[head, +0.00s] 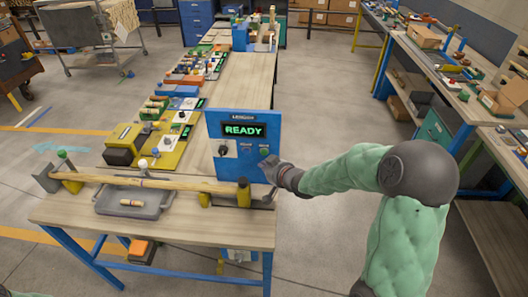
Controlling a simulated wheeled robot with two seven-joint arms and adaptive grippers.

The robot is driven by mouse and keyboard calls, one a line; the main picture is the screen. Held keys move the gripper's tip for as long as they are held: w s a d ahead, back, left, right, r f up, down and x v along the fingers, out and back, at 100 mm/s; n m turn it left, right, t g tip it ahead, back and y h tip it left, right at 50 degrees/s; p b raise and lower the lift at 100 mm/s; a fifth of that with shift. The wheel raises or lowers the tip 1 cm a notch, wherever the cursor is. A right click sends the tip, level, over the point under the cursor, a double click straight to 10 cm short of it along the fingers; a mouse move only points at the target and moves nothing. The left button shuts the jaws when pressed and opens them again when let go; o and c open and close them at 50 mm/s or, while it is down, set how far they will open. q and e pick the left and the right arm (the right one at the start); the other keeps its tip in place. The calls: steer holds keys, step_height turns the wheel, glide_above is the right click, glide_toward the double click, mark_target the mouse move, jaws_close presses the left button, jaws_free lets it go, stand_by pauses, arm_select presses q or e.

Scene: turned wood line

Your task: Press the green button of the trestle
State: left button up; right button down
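A blue control panel (214,128) stands on the wooden-topped trestle table (190,228), and its screen reads READY in green. A small green button (264,150) sits at the panel's lower right. My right gripper (266,166) is just below the button, at the panel's lower right corner. Its fingers are small and dark, and I cannot tell whether they touch the panel or are apart. My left gripper is out of view.
A long turned wood piece (160,182) lies across the trestle's front, above a grey tray (115,201). Several coloured devices line the bench behind on the left. Shelved benches with boxes (424,36) stand on the right. The floor (325,110) between is clear.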

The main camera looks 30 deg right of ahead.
mark_target(264, 152)
steer(key=shift+w+d, duration=0.8)
steer(key=shift+w, duration=0.25)
steer(key=shift+w+d+p, duration=0.1)
steer(key=shift+p, duration=0.25)
stand_by(0.5)
steer(key=shift+w+d, duration=0.2)
steer(key=shift+w+d, duration=0.2)
steer(key=shift+w, duration=0.05)
stand_by(0.8)
steer(key=shift+s+a, duration=0.1)
stand_by(0.3)
steer(key=shift+s+a, duration=0.4)
steer(key=shift+s, duration=0.1)
